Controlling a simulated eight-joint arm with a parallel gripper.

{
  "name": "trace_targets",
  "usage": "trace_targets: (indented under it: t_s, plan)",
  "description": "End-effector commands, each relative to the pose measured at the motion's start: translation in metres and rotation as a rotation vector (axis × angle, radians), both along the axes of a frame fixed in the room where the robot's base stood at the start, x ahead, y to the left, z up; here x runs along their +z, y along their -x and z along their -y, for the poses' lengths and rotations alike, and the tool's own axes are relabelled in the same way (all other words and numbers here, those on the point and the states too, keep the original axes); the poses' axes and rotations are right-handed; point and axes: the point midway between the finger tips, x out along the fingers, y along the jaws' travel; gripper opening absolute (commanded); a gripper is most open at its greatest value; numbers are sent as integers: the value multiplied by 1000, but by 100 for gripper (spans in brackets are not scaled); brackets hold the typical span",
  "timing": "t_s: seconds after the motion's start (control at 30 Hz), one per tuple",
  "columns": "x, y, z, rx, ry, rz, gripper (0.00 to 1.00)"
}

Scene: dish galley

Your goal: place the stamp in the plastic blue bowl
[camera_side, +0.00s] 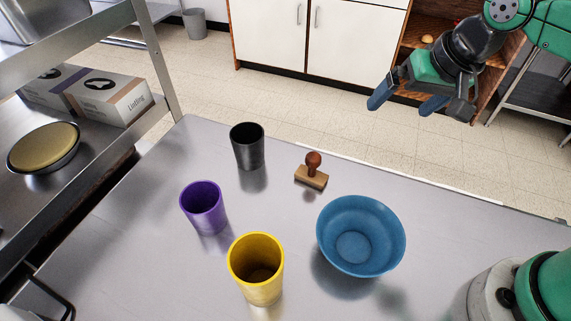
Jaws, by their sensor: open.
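A wooden stamp (313,172) with a reddish-brown knob handle and a tan block base stands upright on the metal table. A blue bowl (361,236) sits to its lower right on the same table, and its inside looks empty. My gripper (404,104) hangs in the air at the upper right of the picture, above and to the right of the stamp and the bowl. Its blue-tipped fingers are spread apart with nothing between them. It touches neither the stamp nor the bowl.
A black cup (247,147), a purple cup (203,208) and a yellow cup (256,270) stand left of the stamp and bowl. A metal shelf at the left holds boxes (106,97) and a round pan (44,148). The table surface between the stamp and its far edge is clear.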

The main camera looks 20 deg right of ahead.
Motion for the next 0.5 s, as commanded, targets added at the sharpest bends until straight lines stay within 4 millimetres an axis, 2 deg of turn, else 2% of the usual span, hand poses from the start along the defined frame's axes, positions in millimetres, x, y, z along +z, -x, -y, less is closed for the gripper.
trace_targets:
  t_s: [0.1, 0.27, 0.33, 0.37, 0.5]
  plan:
    - [2, 16, 22, 123, 90, 103, 100]
    - [0, 27, 37, 230, 187, 183, 100]
    - [0, 29, 39, 253, 210, 198, 80]
    - [-1, 30, 40, 258, 215, 202, 77]
    - [0, 30, 40, 267, 221, 206, 77]
